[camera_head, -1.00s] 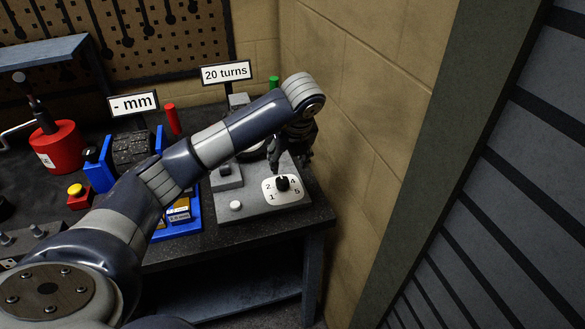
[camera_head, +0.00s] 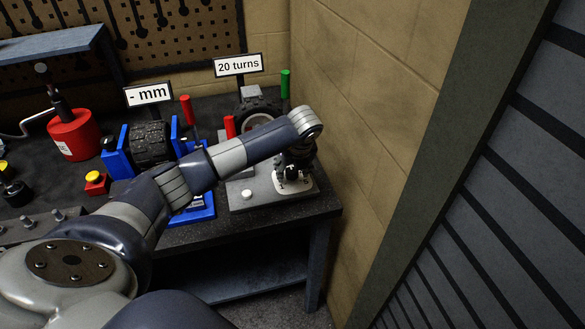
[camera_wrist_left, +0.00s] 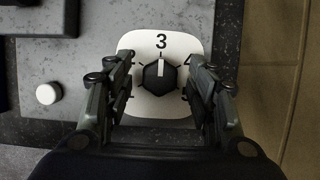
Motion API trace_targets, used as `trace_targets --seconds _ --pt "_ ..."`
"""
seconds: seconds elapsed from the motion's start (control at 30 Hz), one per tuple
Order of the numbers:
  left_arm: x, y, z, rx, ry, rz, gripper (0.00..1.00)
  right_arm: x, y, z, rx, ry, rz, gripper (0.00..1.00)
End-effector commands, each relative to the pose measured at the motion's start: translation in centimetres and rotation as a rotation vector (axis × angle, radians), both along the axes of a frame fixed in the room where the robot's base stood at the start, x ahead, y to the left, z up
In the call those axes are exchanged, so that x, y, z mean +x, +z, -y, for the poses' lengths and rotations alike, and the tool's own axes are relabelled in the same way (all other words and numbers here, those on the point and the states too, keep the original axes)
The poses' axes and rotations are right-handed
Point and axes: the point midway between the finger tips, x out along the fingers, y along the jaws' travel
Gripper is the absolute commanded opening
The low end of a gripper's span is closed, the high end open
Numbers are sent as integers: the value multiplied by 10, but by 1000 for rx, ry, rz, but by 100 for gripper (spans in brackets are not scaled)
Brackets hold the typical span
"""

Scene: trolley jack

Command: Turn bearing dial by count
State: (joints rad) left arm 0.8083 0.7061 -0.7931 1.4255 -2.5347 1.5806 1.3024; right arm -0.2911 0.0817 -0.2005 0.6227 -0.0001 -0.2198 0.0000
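The bearing dial is a black hexagonal knob (camera_wrist_left: 160,74) on a white plate (camera_wrist_left: 161,112) with tick marks. Its white pointer line aims up at the number 3 in the left wrist view. In the head view, the plate (camera_head: 296,187) is at the bench's right end, partly covered by my gripper. My left gripper (camera_wrist_left: 160,77) is open, with one finger on each side of the knob and a visible gap on both sides. In the head view the gripper (camera_head: 292,165) is over the dial. My right gripper is not in view.
A sign reads "20 turns" (camera_head: 238,65) and another reads "- mm" (camera_head: 149,94). A white button (camera_head: 247,194) sits left of the dial on the grey base. A brick wall (camera_head: 370,110) stands close on the right. A red jack (camera_head: 75,135) is at the left.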

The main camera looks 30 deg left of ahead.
Motion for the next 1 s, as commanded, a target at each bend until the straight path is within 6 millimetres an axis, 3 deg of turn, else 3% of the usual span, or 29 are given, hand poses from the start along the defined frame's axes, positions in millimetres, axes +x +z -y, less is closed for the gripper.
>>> trace_targets --seconds 0.03,0.17,0.2,0.57,1.0 --pt "0 0 0 0 0 0 38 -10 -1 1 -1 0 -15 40" --pt "0 0 0 -1 0 1 9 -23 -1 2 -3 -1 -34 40" --pt "0 0 0 -1 0 1 8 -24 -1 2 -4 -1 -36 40" --pt "0 -1 0 -1 -40 2 8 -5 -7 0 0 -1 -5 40" --pt "-1 -4 -3 0 -355 4 8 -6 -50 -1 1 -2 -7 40"
